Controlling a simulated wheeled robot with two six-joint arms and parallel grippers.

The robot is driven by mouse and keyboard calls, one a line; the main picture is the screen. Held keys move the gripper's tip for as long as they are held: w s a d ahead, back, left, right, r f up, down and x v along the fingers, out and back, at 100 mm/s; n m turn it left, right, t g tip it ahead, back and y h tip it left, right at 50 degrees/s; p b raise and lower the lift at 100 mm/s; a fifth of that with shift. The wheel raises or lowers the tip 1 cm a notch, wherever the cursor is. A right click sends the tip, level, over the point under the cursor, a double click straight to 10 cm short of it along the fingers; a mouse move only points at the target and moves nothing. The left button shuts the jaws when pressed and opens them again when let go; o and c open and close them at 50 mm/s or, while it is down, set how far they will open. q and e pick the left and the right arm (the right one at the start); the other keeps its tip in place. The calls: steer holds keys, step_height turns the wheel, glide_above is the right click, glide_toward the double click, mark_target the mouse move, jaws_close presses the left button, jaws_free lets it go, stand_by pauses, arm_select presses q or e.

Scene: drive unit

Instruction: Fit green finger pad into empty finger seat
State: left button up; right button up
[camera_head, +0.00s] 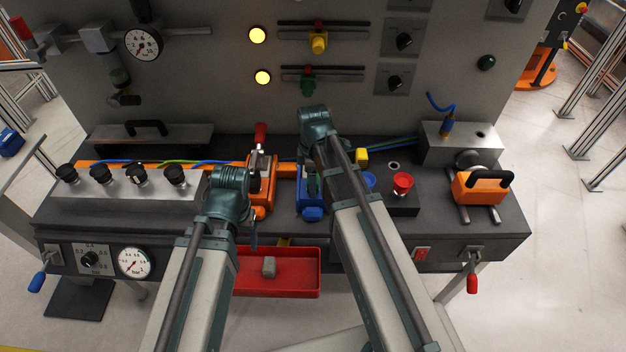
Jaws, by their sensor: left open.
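My left gripper (252,236) is at the front edge of the bench, above the back of the red tray (300,292). It is open, and I see nothing between its fingers. I cannot make out a green finger pad or an empty finger seat. An orange clamp-like unit (268,190) with a red-tipped lever stands just behind my left gripper. A blue unit (311,212) stands to its right, partly hidden by my right arm.
A grey block (268,266) lies in the red tray. A bank of black knobs (136,175) stands at left. A red button (402,182) and an orange part with a black handle (480,186) are at right. The panel behind carries a green slider (307,86).

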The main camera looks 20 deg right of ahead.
steer(key=o, duration=0.3)
steer(key=shift+o, duration=0.2)
step_height(320, 180, up, 14)
steer(key=p, duration=1.4)
steer(key=shift+f+b, duration=0.3)
step_height(320, 180, down, 13)
steer(key=b, duration=1.3)
